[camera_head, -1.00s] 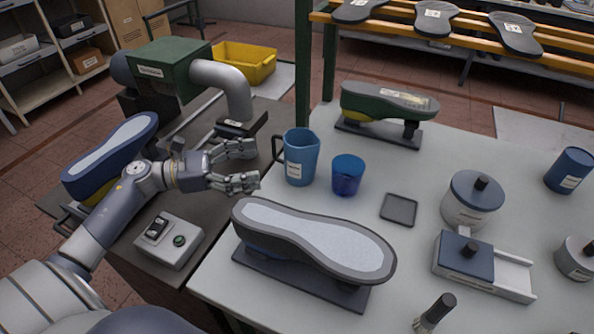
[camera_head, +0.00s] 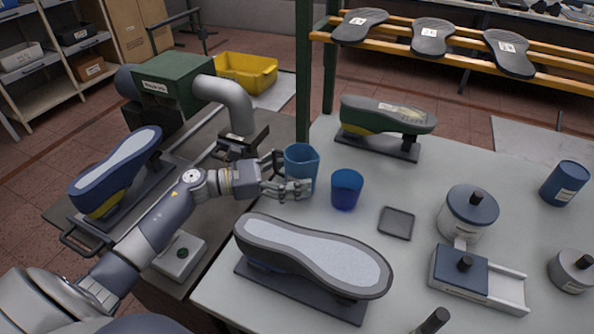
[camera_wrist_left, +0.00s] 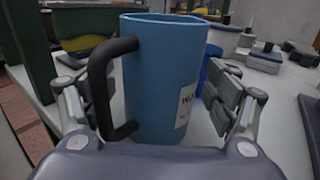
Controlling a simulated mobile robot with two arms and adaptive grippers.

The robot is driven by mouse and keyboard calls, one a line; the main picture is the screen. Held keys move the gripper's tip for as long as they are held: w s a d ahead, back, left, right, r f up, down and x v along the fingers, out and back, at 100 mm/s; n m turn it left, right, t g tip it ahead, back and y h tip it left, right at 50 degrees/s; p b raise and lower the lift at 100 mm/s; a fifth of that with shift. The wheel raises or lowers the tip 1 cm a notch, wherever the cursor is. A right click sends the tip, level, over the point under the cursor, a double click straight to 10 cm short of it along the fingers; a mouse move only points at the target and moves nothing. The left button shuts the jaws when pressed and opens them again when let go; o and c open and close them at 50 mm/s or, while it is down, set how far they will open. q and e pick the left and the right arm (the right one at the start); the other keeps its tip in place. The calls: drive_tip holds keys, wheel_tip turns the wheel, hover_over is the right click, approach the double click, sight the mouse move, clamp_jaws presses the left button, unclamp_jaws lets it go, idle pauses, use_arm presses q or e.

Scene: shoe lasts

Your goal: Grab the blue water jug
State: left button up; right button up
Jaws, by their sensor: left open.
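The blue water jug (camera_head: 301,160) stands upright on the grey table, near its left edge. In the left wrist view the jug (camera_wrist_left: 165,75) fills the middle, with its black handle at the left and a white label at the right. My left gripper (camera_head: 283,173) is at the jug, and its lower fingers cover the jug's lower part in the head view. In the left wrist view the open fingers (camera_wrist_left: 160,110) stand on either side of the jug and its handle. I cannot tell whether they touch it. My right gripper is not in view.
A blue cup (camera_head: 346,189) stands close to the right of the jug. A shoe last with a pale sole (camera_head: 312,255) lies in front, and a green one (camera_head: 388,115) stands behind. A small dark tray (camera_head: 396,223) lies farther right.

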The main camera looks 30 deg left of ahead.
use_arm(q)
drive_tip(key=shift+a, duration=0.1)
drive_tip(key=shift+c, duration=0.5)
drive_tip(key=c, duration=1.1)
drive_tip(key=shift+c, duration=0.2)
drive_tip(key=shift+r, duration=0.15)
